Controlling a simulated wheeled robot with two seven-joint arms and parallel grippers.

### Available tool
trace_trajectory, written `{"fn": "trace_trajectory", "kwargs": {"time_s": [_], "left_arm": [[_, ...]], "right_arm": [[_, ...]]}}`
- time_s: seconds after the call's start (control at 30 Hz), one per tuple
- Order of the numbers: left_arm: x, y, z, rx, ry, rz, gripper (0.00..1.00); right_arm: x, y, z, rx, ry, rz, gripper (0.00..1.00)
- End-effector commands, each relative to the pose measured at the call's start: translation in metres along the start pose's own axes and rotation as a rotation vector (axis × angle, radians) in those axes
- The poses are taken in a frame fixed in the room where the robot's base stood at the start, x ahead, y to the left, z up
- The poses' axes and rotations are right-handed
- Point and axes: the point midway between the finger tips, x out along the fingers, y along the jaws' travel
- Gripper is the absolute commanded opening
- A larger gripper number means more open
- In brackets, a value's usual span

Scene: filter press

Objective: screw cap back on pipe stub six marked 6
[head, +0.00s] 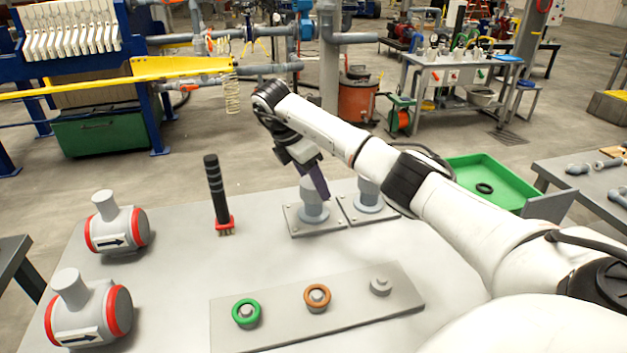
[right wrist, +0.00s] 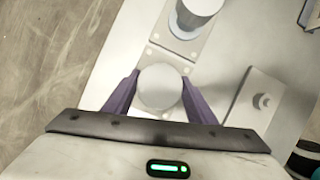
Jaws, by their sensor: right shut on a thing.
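My right gripper (head: 315,184) comes down from above onto a pipe stub (head: 313,213) on a square plate at the back of the table. In the right wrist view the two purple fingers of the right gripper (right wrist: 160,82) are shut on a round grey cap (right wrist: 159,92), one on each side. The cap also shows in the head view (head: 306,185), upright over the stub's grey flange. I cannot tell whether cap and stub touch or how far the threads engage. No number mark is readable. My left gripper is not in view.
A second stub (head: 370,202) on its own plate stands close to the right. A black-handled brush (head: 215,190) stands to the left. A grey board (head: 350,308) with a green ring (head: 246,312) and an orange ring (head: 317,297) lies in front. Two grey pipe fittings stand at left.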

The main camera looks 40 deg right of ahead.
Motion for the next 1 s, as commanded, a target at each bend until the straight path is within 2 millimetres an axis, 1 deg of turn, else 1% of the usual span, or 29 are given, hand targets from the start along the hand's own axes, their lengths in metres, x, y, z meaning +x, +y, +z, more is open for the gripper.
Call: {"fn": "trace_trajectory", "kwargs": {"time_s": [0.03, 0.13, 0.47, 0.53, 0.8, 1.0], "left_arm": [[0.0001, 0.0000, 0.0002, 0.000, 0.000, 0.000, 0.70], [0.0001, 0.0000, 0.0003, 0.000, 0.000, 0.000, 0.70], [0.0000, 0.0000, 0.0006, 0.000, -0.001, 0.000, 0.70], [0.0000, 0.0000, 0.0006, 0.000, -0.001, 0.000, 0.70], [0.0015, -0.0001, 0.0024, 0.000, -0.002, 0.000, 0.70], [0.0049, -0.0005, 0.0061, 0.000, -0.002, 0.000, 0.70]], "right_arm": [[-0.0021, 0.0001, -0.0011, 0.052, 0.002, -0.025, 0.26], [-0.0017, -0.0001, -0.0009, 0.121, 0.002, -0.053, 0.26], [-0.0019, 0.0000, -0.0002, 0.143, 0.001, -0.059, 0.26], [-0.0024, 0.0004, -0.0001, 0.172, 0.002, -0.072, 0.26], [-0.0028, 0.0003, -0.0005, 0.438, 0.002, -0.183, 0.26], [-0.0023, 0.0004, 0.0001, 0.525, 0.002, -0.217, 0.26]]}}
